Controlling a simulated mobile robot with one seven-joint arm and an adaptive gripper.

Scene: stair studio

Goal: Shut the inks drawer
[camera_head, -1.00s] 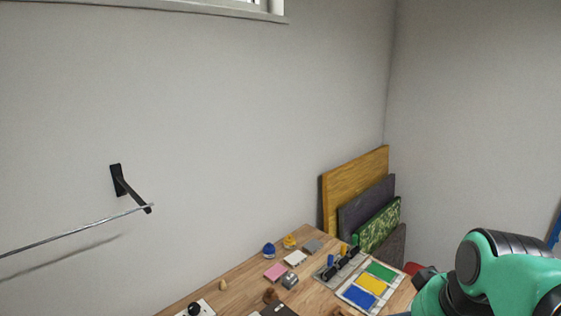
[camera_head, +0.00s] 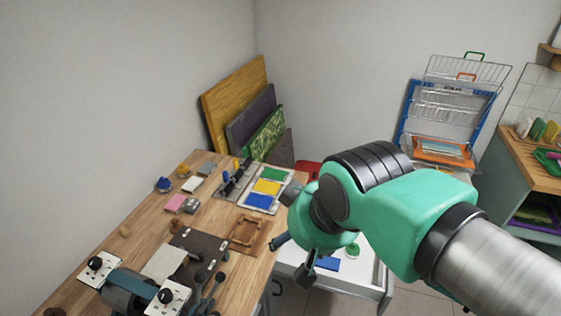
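A white drawer (camera_head: 382,289) stands pulled out below the right side of the wooden table. A blue flat item (camera_head: 327,263) and a green round item (camera_head: 352,250) lie in it. No label is readable, so I cannot tell from markings that it is the inks drawer. My green arm crosses above the drawer and hides part of it. Dark parts at the end of my arm, seemingly my gripper (camera_head: 293,258), show over the drawer's left part near the table edge. Whether they touch the drawer or how far apart the fingers are is unclear.
The wooden table (camera_head: 140,212) carries a small press (camera_head: 135,292), a brown wooden frame (camera_head: 246,234) and colour trays (camera_head: 268,187). Boards (camera_head: 233,100) lean in the corner. A wire drying rack (camera_head: 447,103) and a shelf unit (camera_head: 545,178) stand right. Some floor is free.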

